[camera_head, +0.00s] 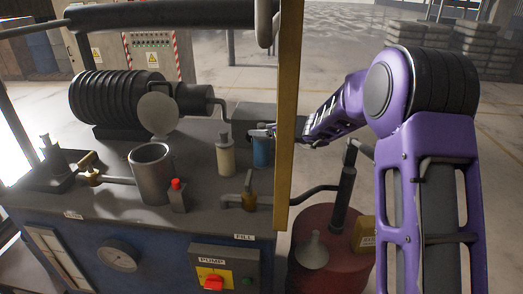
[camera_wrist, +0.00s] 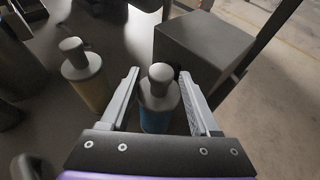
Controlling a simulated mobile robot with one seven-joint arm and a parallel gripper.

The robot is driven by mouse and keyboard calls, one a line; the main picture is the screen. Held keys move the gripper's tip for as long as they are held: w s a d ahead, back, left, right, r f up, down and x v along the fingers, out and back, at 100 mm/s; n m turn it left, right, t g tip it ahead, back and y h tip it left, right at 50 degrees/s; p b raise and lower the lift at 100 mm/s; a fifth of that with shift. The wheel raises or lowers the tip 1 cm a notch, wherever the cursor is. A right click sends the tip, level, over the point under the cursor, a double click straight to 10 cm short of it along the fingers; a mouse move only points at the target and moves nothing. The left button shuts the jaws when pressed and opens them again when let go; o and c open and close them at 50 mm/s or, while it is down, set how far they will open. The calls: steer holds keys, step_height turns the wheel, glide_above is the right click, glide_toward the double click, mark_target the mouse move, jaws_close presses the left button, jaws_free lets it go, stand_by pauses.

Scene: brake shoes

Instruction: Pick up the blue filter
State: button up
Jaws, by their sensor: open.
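The blue filter (camera_wrist: 157,120) is a small upright cylinder with a grey top and knob, seen in the wrist view between the fingers. In the head view the blue filter (camera_head: 262,152) stands on the bench top, partly hidden by a yellow post and my arm. My gripper (camera_wrist: 165,95) is open, with one finger on each side of the filter's upper part. I cannot tell whether either finger touches it. In the head view my gripper (camera_head: 262,131) reaches in from the right behind the post.
A cream filter (camera_head: 225,158) stands just left of the blue one; it also shows in the wrist view (camera_wrist: 85,80). A grey box (camera_wrist: 205,45) is beyond the blue filter. The yellow post (camera_head: 288,110) rises in front. A metal cup (camera_head: 152,172) and valve (camera_head: 249,195) are nearby.

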steer(key=shift+w+a+f, duration=0.15)
steer(key=shift+w+a, duration=0.1)
steer(key=shift+c, duration=0.3)
jaws_close()
steer(key=shift+f, duration=0.1)
stand_by(0.9)
